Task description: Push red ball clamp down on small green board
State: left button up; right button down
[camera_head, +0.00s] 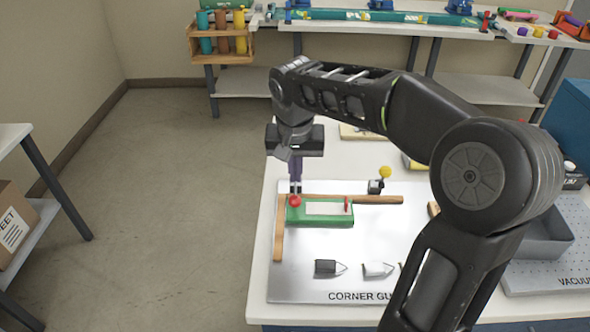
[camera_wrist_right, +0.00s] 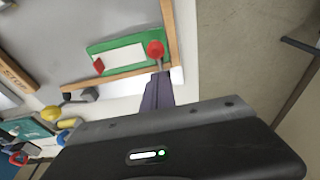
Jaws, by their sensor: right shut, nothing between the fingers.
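The small green board (camera_head: 320,217) lies on the white corner-guide plate, against two wooden strips, with a pale rectangle on its top. The red ball clamp (camera_head: 295,202) is at the board's left end, directly below my right gripper (camera_head: 295,186). In the right wrist view the red ball (camera_wrist_right: 155,49) shows at the corner of the green board (camera_wrist_right: 118,54), just beyond the fingertips (camera_wrist_right: 160,76). The right gripper points down and is shut and empty. I cannot tell whether the fingertips touch the ball. My left gripper is not in view.
A wooden strip (camera_head: 380,199) runs behind the board and another (camera_head: 279,235) runs along its left. A yellow ball clamp (camera_head: 385,172) stands behind. Two small pointed pieces (camera_head: 328,267) lie in front. A grey tray (camera_head: 545,240) is at the right.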

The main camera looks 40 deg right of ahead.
jog(key=shift+s+a+r, duration=0.15)
jog(key=shift+r+p, duration=0.45)
notch_tip(320, 180, up, 7)
jog(key=p, duration=0.5)
jog(key=shift+p, duration=0.3)
